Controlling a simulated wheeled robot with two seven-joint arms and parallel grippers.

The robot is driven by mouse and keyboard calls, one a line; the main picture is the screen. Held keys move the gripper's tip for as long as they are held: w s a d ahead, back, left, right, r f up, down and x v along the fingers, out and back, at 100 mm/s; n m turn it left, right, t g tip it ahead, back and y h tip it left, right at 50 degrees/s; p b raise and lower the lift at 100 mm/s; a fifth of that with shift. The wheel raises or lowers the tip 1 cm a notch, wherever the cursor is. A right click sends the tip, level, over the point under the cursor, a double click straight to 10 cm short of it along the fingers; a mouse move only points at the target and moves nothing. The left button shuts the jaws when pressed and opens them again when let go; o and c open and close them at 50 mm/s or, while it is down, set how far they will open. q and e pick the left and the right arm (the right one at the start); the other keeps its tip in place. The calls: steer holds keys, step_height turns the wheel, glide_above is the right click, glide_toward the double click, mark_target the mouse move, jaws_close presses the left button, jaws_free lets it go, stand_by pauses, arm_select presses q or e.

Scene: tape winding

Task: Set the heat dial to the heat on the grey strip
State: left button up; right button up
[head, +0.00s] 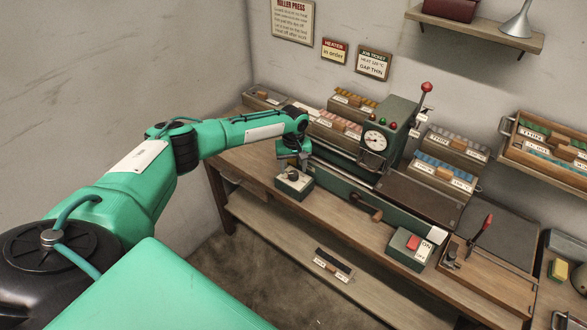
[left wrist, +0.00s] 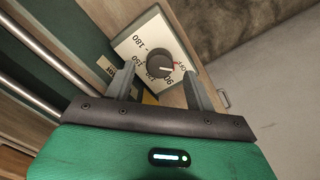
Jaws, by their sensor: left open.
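In the head view the dial box (head: 293,186) sits at the bench's front left. My left gripper (head: 293,160) is open just above it; in the left wrist view its fingers (left wrist: 160,86) are spread, with the knob beyond and between them. A wall card (head: 373,63) has a greyish band with small heat print, possibly 120 °C. My right gripper is out of view.
A green press with a gauge (head: 375,140) and red-knobbed lever (head: 426,88) stands right of the dial box. Several trays of rolls (head: 338,124) stand behind.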

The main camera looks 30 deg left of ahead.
mark_target(293, 176)
arm_select(q)
steer(key=shift+f, duration=1.2)
steer(key=c, duration=1)
steer(key=shift+o, duration=0.2)
